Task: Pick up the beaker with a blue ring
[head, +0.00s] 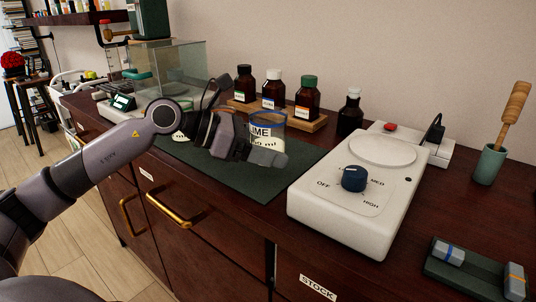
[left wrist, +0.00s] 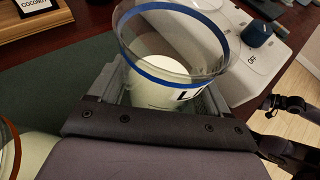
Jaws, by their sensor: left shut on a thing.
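The beaker with a blue ring (head: 268,130) is clear glass with a white label and pale contents. It stands upright at the green mat, and I cannot tell whether it is lifted off it. My left gripper (head: 265,157) is shut on it, hiding its lower part in the head view. In the left wrist view the beaker (left wrist: 170,60) sits between the two fingers of my left gripper (left wrist: 165,95), its blue band below the open rim. My right gripper is not in view.
Another beaker, with an orange-brown rim (left wrist: 8,150), stands close by at left. Bottles on a wooden rack (head: 308,124) and a dark bottle (head: 350,112) stand behind. A white stirrer with a blue knob (head: 330,205) is right of the green mat (head: 280,185).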

